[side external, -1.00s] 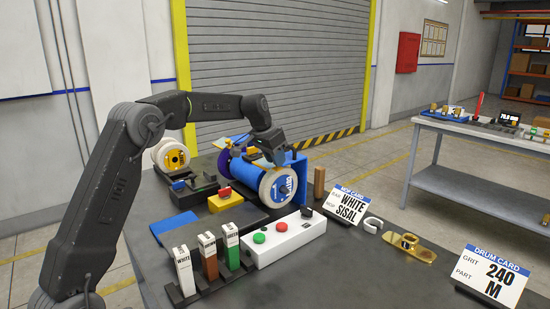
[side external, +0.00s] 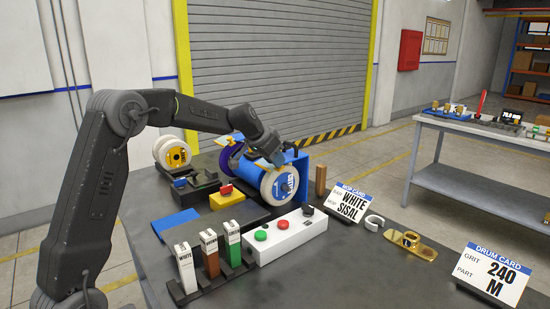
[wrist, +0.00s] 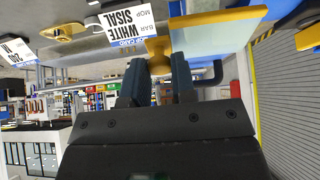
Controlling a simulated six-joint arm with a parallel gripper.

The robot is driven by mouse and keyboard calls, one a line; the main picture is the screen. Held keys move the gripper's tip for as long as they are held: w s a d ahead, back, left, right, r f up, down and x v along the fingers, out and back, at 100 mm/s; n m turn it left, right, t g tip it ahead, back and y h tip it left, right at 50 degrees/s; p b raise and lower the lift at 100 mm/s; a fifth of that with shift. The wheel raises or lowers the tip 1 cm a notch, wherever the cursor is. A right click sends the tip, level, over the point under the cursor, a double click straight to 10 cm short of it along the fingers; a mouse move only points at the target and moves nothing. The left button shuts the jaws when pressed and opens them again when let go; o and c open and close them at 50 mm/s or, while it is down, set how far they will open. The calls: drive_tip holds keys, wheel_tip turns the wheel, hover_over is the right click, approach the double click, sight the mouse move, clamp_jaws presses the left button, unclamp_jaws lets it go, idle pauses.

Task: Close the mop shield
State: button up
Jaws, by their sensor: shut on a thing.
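The mop shield (wrist: 212,38) is a pale, see-through panel with a yellow edge bar and a small yellow handle in the wrist view. My gripper (wrist: 158,78) has its two fingers shut on that handle. In the side view, my gripper (side external: 274,155) is above the white mop wheel (side external: 281,186), which has a blue labelled hub. The yellow-edged shield (side external: 262,163) shows there as a small tilted strip beside the fingers, over the wheels. My wrist hides part of it, so its exact angle is hard to tell.
A blue housing (side external: 300,166) stands right behind the wheel. A white control box (side external: 285,238) with coloured buttons is in front. A rack of labelled bars (side external: 210,262) is front left. A mop card (side external: 350,205) and a drum card (side external: 493,272) stand to the right.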

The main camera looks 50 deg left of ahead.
drive_tip(key=o, duration=0.9)
drive_tip(key=shift+o, duration=0.2)
drive_tip(key=v, duration=1.4)
drive_tip(key=shift+w, duration=0.1)
drive_tip(key=s+d+f+g, duration=0.1)
drive_tip(key=s+d+f, duration=0.1)
drive_tip(key=s+d, duration=1.25)
drive_tip(key=s+d+f, duration=0.7)
drive_tip(key=s+f, duration=0.1)
drive_tip(key=s, duration=0.4)
drive_tip(key=shift+s+g, duration=0.25)
drive_tip(key=shift+g, duration=0.05)
